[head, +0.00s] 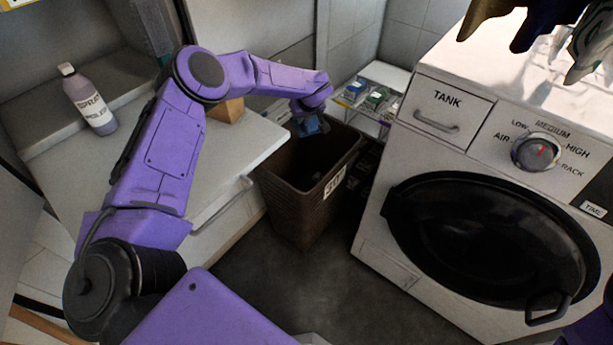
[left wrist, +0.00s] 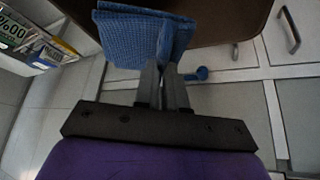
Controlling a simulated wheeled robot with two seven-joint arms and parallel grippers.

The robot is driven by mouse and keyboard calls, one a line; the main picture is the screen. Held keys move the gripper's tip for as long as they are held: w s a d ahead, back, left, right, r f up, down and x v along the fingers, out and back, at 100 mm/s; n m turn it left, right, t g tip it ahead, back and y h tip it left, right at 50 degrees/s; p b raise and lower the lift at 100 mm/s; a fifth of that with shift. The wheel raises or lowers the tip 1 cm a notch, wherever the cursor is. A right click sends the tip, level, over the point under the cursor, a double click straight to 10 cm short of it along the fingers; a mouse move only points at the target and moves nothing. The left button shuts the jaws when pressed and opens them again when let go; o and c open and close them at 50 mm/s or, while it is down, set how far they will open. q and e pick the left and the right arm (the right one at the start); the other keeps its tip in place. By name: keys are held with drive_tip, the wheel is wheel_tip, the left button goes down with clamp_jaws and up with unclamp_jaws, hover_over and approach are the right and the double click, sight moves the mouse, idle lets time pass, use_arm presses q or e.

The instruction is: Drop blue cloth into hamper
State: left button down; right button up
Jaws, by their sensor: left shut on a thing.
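The blue cloth (head: 308,125) is small in the head view, at the end of my left arm. In the left wrist view the folded, woven blue cloth (left wrist: 132,38) hangs between the fingers. My left gripper (left wrist: 163,72) is shut on it. In the head view this gripper (head: 305,119) is over the back part of the brown hamper's opening. The hamper (head: 291,203) stands on the floor, open at the top, with a white label on its side. Its brown edge also shows in the left wrist view (left wrist: 222,22). My right gripper is not seen.
A white dryer (head: 478,160) with a round dark door stands right of the hamper. A wire rack (head: 372,97) with small boxes is behind the hamper. Dark cloths hang at the top right.

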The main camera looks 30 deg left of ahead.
sight(303, 129)
use_arm(q)
wheel_tip(303, 129, down, 6)
drive_tip(key=b, duration=0.5)
drive_tip(key=shift+r, duration=0.15)
drive_tip(key=c, duration=1.1)
unclamp_jaws()
drive_tip(key=p+v, duration=0.1)
drive_tip(key=v, duration=0.9)
drive_tip(key=shift+d+r, duration=0.2)
drive_tip(key=shift+r, duration=0.05)
